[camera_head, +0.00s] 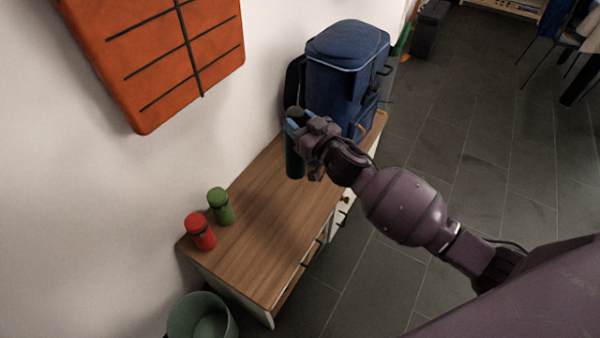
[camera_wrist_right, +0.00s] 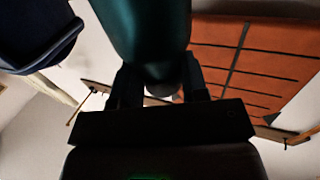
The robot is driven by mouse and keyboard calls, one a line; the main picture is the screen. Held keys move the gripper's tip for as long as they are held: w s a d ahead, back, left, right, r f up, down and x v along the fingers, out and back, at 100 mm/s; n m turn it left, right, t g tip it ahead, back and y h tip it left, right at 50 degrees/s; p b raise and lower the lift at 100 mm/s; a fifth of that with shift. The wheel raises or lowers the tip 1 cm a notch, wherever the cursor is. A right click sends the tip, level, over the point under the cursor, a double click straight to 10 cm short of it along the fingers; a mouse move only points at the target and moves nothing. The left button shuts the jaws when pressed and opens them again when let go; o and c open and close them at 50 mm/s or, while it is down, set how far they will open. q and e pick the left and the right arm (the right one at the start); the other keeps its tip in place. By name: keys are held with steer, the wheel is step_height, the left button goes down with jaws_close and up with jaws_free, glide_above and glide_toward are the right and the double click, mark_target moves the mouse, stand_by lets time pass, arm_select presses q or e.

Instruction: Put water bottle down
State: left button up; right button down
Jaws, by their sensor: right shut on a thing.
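A dark teal water bottle (camera_head: 295,160) is held upright in my right gripper (camera_head: 296,124), near the back end of the wooden cabinet top (camera_head: 262,225). The fingers are shut around the upper part of the bottle, just under its dark cap. In the right wrist view the bottle (camera_wrist_right: 150,30) runs between the two fingers (camera_wrist_right: 160,88). I cannot tell whether the bottle's base touches the cabinet top. My left gripper is not in view.
A blue backpack (camera_head: 345,75) stands on the cabinet's far end, close behind the held bottle. An orange panel (camera_head: 165,60) hangs on the wall. A grey-green bin (camera_head: 200,318) stands below the near end. The middle of the cabinet top is clear.

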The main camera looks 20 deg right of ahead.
steer(key=b, duration=0.5)
glide_above(300, 176)
steer(key=w, duration=0.1)
step_height(300, 176, down, 12)
steer(key=shift+d+r, duration=0.15)
steer(key=shift+r, duration=0.1)
step_height(300, 176, down, 4)
steer(key=shift+w+r+b, duration=0.1)
steer(key=shift+r+b, duration=0.05)
steer(key=shift+b, duration=0.8)
step_height(300, 176, down, 4)
steer(key=b, duration=0.3)
steer(key=shift+f, duration=0.45)
steer(key=shift+r, duration=0.3)
steer(key=shift+f, duration=0.2)
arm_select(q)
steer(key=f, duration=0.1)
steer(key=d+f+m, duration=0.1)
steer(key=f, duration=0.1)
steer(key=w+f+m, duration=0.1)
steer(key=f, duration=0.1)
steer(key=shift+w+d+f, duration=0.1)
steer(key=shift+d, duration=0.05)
arm_select(e)
steer(key=c, duration=0.6)
jaws_free()
steer(key=shift+c, duration=0.2)
